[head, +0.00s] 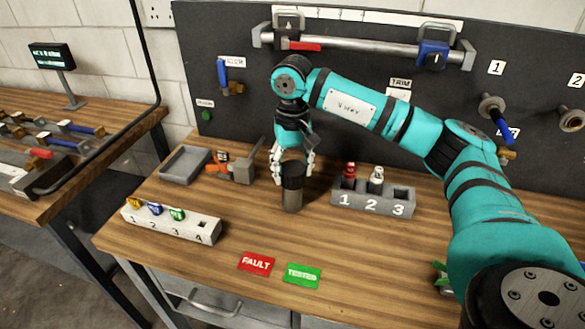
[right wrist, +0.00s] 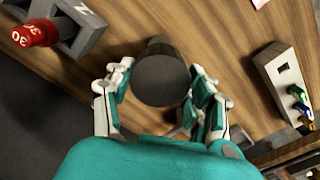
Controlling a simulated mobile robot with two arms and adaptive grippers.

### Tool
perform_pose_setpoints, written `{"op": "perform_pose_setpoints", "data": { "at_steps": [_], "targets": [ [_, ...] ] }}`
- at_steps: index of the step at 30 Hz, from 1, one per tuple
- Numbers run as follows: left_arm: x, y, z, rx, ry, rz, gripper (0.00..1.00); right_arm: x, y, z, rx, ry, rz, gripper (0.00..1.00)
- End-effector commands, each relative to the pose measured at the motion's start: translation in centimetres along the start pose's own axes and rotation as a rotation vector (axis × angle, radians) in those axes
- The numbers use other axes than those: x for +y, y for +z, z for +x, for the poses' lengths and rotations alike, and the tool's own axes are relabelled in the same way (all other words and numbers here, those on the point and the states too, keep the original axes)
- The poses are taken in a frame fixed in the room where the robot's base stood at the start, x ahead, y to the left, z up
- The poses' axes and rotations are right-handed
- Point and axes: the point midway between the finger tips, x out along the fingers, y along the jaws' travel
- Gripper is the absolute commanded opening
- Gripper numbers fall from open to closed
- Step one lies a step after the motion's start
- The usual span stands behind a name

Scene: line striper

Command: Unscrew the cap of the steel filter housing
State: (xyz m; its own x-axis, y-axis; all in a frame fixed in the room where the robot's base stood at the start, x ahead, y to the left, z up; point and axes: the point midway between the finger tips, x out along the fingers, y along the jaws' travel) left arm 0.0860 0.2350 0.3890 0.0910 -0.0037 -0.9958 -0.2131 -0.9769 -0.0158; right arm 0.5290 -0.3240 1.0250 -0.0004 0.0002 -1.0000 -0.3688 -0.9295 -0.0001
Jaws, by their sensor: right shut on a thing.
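The steel filter housing (head: 292,201) stands upright on the wooden bench. Its dark cap (head: 292,174) is on top. My right gripper (head: 291,170) comes down from above with its fingers on either side of the cap and is shut on it. In the right wrist view the round dark cap top (right wrist: 160,79) sits between the two fingers of my right gripper (right wrist: 160,92). My left gripper is in neither view.
A grey block (head: 373,202) numbered 1 to 3 stands close right, holding a red and a white-topped piece. A white numbered block (head: 171,221), an orange-and-grey clamp-like device (head: 236,166) and a grey tray (head: 185,165) lie left. FAULT (head: 256,263) and TESTED (head: 302,275) cards lie in front.

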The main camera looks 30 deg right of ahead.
Motion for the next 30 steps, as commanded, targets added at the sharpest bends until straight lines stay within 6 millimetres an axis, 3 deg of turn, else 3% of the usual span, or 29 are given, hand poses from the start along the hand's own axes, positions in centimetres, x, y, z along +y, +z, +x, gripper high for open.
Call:
{"op": "perform_pose_setpoints", "data": {
  "at_steps": [6,18,30],
  "targets": [
    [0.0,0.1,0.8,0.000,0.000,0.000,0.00,0.0,0.0,0.0,0.000,0.000,-0.264,0.16],
    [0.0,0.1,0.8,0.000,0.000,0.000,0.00,0.0,0.0,0.0,0.000,0.000,-0.333,0.16],
    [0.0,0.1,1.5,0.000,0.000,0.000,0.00,0.0,0.0,-0.1,0.000,0.000,-0.714,0.16]
  ]
}}
